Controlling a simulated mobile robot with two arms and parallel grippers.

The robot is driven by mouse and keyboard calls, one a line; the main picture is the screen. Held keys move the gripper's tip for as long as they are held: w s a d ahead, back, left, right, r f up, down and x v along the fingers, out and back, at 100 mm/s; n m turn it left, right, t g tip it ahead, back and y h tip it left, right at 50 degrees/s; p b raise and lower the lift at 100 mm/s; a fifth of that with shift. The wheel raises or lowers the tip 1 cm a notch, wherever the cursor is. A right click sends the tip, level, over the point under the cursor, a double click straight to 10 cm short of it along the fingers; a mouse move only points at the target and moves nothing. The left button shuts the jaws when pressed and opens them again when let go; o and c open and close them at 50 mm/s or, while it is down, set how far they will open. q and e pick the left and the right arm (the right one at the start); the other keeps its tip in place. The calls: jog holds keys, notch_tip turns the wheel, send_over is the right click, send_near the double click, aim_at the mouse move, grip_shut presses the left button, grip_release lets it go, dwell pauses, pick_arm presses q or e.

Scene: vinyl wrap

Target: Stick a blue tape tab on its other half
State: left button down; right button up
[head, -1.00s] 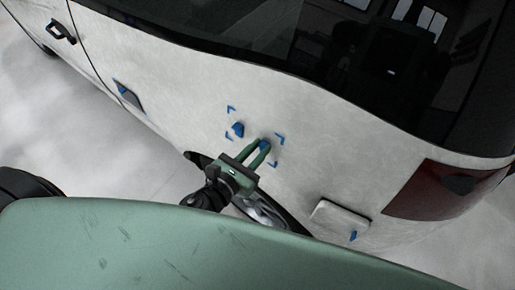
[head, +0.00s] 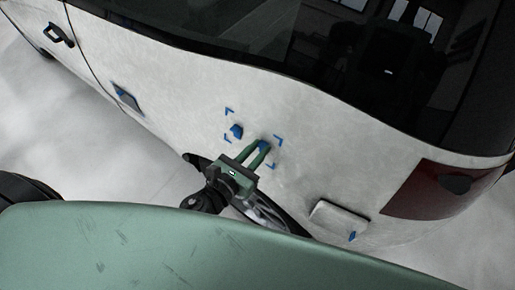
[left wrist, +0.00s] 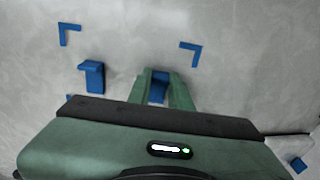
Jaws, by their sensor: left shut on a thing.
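One blue tape tab (head: 236,131) sticks out from the car's white side panel inside a frame of blue corner marks; it also shows in the left wrist view (left wrist: 92,77). My left gripper (head: 262,147) reaches the panel just right of this tab. Its green fingers (left wrist: 159,82) are shut on a second blue tape tab (left wrist: 158,90), which shows between them. The two tabs are apart, side by side. Whether the held tab touches the panel I cannot tell. My right gripper is not in view.
Blue corner marks (left wrist: 68,33) surround the tabs. A wheel (head: 265,214) is below my gripper. A grey flap with blue tape (head: 127,97) is at left, and a pale flap (head: 339,218) with blue tape is lower right. A dark window and red tail light (head: 437,190) lie beyond.

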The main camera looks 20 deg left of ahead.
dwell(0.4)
pick_arm(q)
jog(key=c, duration=1.2)
grip_release()
jog(key=shift+w, duration=0.1)
jog(key=b+v, duration=0.3)
jog(key=v, duration=0.4)
jog(key=shift+s, duration=0.35)
